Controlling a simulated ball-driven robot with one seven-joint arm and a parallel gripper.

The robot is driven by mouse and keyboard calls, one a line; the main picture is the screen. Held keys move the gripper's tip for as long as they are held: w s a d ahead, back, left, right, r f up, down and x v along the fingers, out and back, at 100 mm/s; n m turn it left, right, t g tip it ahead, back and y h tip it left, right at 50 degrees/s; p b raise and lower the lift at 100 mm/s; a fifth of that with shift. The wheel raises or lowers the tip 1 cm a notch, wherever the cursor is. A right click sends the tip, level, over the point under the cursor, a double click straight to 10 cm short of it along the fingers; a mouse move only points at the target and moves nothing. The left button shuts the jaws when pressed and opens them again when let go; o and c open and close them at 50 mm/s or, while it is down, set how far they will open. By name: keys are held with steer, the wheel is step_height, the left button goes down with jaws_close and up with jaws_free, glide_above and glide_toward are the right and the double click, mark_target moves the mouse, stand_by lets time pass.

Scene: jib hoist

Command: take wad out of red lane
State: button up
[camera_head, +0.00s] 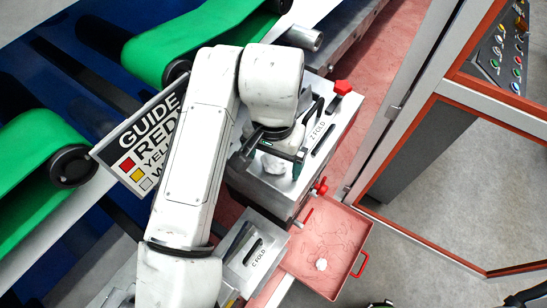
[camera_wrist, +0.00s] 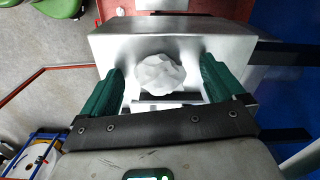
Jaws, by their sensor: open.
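A white crumpled wad (camera_wrist: 160,74) lies on the metal top of a box, between the green fingers of my gripper (camera_wrist: 162,84) in the wrist view. Bare metal shows between the wad and each finger, so my gripper is open around it without visible contact. In the head view the wad (camera_head: 272,164) is partly hidden by my wrist and gripper (camera_head: 275,155). The metal box (camera_head: 345,112) is marked Z FOLD and carries a red knob (camera_head: 342,88) and a red valve handle (camera_head: 320,187). I cannot tell which part is the red lane.
A pink-red tray (camera_head: 364,232) right of a C FOLD box (camera_head: 256,256) holds a small white lump (camera_head: 321,264). A guide sign (camera_head: 130,150) and green belts (camera_head: 30,170) stand left. An orange-edged frame (camera_head: 420,120) and a button panel (camera_head: 503,55) are right.

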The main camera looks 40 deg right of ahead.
steer(key=shift+c, duration=0.4)
steer(key=c, duration=1)
